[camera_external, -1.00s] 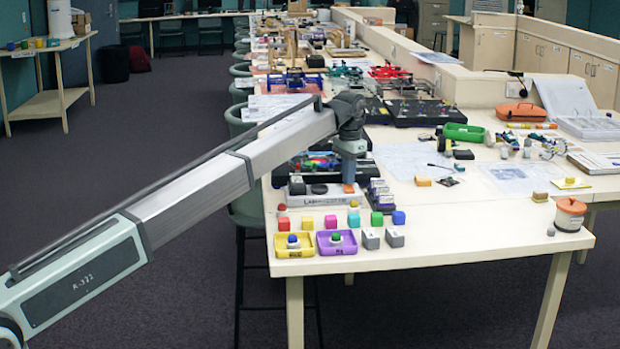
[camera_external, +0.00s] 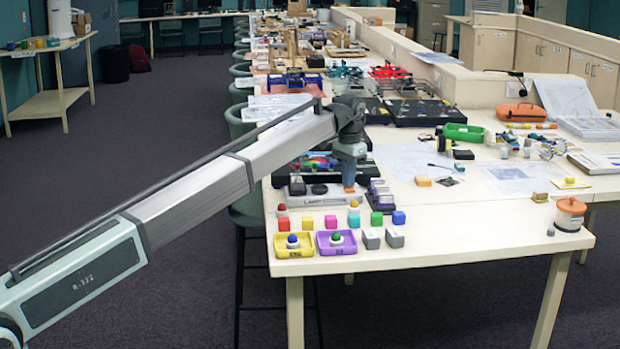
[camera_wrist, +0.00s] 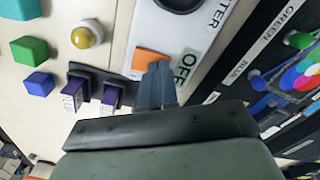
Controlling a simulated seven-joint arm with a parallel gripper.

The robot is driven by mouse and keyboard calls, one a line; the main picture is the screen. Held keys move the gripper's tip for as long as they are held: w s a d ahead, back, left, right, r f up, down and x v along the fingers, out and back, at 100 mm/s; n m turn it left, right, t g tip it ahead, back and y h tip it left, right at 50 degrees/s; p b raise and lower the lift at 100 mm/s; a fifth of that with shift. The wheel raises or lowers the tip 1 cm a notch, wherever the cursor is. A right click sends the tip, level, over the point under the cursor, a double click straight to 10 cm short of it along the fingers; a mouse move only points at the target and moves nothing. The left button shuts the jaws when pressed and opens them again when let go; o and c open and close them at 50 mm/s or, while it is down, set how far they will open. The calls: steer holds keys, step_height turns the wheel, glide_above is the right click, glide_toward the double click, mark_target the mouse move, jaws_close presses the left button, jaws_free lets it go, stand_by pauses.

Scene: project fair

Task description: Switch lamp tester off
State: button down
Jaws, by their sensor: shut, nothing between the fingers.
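The lamp tester (camera_external: 308,199) is a low white box with a dark round knob (camera_external: 319,189) on top, near the left front of the table. Its orange switch (camera_wrist: 148,62) lies beside an "OFF" label (camera_wrist: 186,68) in the wrist view. My gripper (camera_wrist: 158,72) is shut and empty, with its fingertips at the edge of the orange switch, covering part of it. In the external view my gripper (camera_external: 349,185) points down over the tester's right end. I cannot tell whether the fingertips touch the switch, nor which way it is set.
A dark holder with labelled blocks (camera_external: 381,196) stands close to the right of the tester. Coloured cubes, small domes, a yellow tray (camera_external: 294,252) and a purple tray (camera_external: 337,250) lie in front. A black panel with coloured discs (camera_wrist: 300,80) is behind the tester.

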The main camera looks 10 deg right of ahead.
steer(key=shift+r, duration=3.45)
